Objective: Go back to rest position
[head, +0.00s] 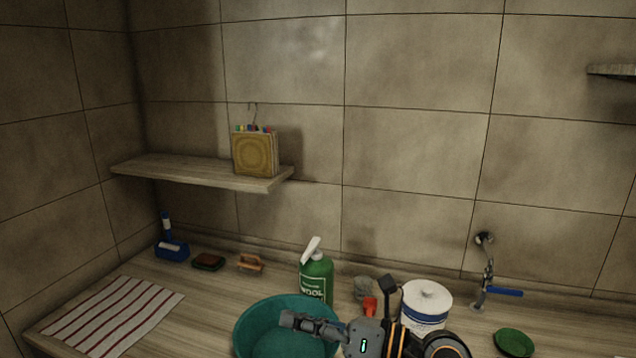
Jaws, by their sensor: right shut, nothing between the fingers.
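My right gripper (298,321) shows at the bottom middle, over the teal basin (244,326). Its fingers are together with nothing between them. Its arm comes in from the lower right and hides part of the basin's right side and of the counter behind. The basin stands on the wooden counter and is cut by the bottom edge of the picture. My left gripper is not in view.
A green pump bottle (316,280) stands behind the basin. A white lidded pot (427,300) and a red item (369,307) are near my right arm. A tap (487,280) and green dish (514,343) are at right. A striped cloth (115,315) lies left; a shelf (190,172) is above.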

